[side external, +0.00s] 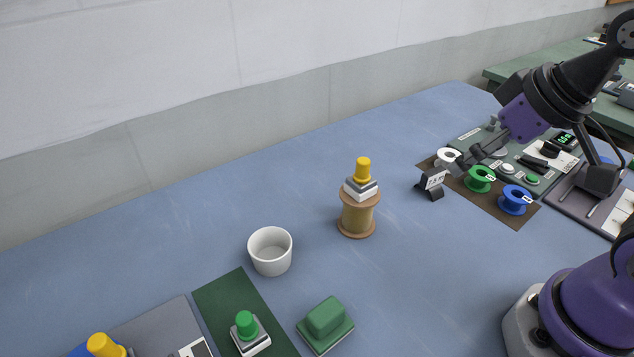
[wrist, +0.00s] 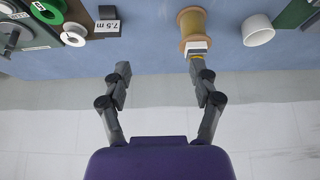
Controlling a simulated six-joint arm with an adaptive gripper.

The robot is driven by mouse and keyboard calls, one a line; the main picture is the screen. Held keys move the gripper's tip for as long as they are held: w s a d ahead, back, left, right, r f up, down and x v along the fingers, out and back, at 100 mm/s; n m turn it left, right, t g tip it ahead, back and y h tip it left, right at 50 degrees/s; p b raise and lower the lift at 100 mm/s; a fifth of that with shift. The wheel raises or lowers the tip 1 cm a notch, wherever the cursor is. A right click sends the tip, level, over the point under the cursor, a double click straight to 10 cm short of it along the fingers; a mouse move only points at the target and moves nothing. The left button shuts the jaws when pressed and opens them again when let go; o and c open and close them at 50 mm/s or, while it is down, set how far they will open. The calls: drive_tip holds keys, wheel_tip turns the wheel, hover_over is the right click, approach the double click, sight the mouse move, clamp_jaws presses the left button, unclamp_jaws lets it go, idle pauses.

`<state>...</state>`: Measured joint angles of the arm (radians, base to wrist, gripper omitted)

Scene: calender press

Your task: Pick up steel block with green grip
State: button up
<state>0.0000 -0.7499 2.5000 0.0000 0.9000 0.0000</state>
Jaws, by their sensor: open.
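The steel block with green grip (side external: 252,341) stands upright on a dark green mat (side external: 222,301) at the front left in the side view. I cannot make it out in the wrist view. My gripper (side external: 461,163) is far from it, at the right near the row of spools. In the wrist view my gripper (wrist: 160,66) has its two fingers spread apart, with nothing between them. A similar steel block with a yellow grip (side external: 361,187) stands on a large wooden spool (side external: 357,219).
A white cup (side external: 270,252) and a green block on a base (side external: 326,322) stand near the mat. Another yellow grip (side external: 104,345) is at the front left. White, green (side external: 480,179) and blue spools and a small dark label stand (side external: 431,183) are near my gripper. The table's middle is mostly clear.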

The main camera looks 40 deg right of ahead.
drive_tip(key=n+g, duration=0.4)
drive_tip(key=g, duration=0.2)
hover_over(248, 330)
drive_tip(key=w, duration=0.1)
drive_tip(key=f, duration=0.6)
drive_tip(key=shift+w+d+f, duration=0.1)
drive_tip(key=shift+d+f, duration=0.15)
drive_tip(key=shift+d, duration=0.15)
wheel_tip(248, 330, down, 5)
drive_tip(key=shift+a+r, duration=0.1)
drive_tip(key=shift+a, duration=0.05)
wheel_tip(248, 330, down, 6)
drive_tip(key=shift+a+r, duration=0.15)
drive_tip(key=c, duration=1)
